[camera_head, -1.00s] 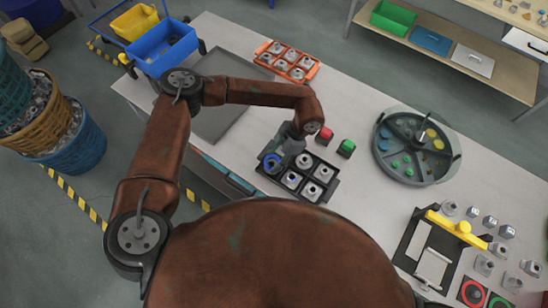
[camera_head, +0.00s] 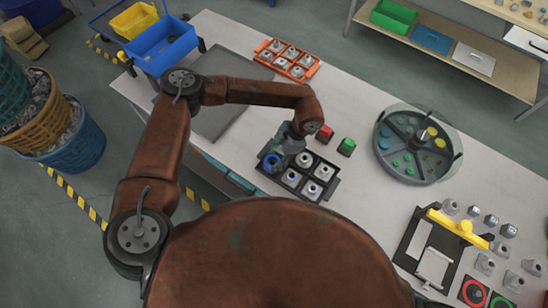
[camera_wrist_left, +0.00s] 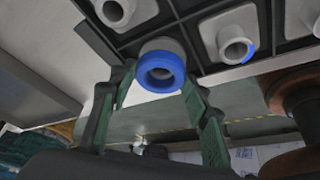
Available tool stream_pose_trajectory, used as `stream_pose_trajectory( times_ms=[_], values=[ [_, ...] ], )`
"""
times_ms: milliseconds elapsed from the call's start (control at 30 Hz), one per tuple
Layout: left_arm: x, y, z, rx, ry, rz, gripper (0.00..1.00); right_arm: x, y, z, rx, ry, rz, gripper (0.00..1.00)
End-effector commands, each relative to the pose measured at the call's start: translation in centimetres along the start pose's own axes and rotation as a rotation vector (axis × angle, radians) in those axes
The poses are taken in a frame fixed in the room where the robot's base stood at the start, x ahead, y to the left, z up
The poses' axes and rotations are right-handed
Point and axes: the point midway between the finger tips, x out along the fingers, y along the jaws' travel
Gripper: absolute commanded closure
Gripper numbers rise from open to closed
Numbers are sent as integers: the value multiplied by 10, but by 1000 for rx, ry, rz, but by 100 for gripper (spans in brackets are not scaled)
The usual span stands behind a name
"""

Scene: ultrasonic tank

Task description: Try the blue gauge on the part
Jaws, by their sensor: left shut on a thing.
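In the left wrist view the blue gauge (camera_wrist_left: 160,72) sits between the fingertips of my left gripper (camera_wrist_left: 160,80), at the end of a grey round part (camera_wrist_left: 160,46). I cannot tell whether it is around the part's neck or only against it. My left gripper (camera_head: 279,151) is shut on the gauge. Another grey part (camera_wrist_left: 235,45) in the wrist view has a blue mark on its side. My right gripper is not in view.
A red block (camera_head: 325,133) and a green block (camera_head: 346,147) stand just behind the tray. An orange tray of parts (camera_head: 287,59) is at the back. A round divided dish (camera_head: 417,173) is to the right. A fixture with a yellow bar (camera_head: 458,226) and loose parts are at the far right.

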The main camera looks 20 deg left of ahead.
Motion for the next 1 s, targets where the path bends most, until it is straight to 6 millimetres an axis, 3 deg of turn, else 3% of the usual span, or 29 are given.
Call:
stream_pose_trajectory(
  times_ms=[1000],
  values=[
    [13,0,6,0,0,0,88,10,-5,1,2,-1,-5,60]
  ],
)
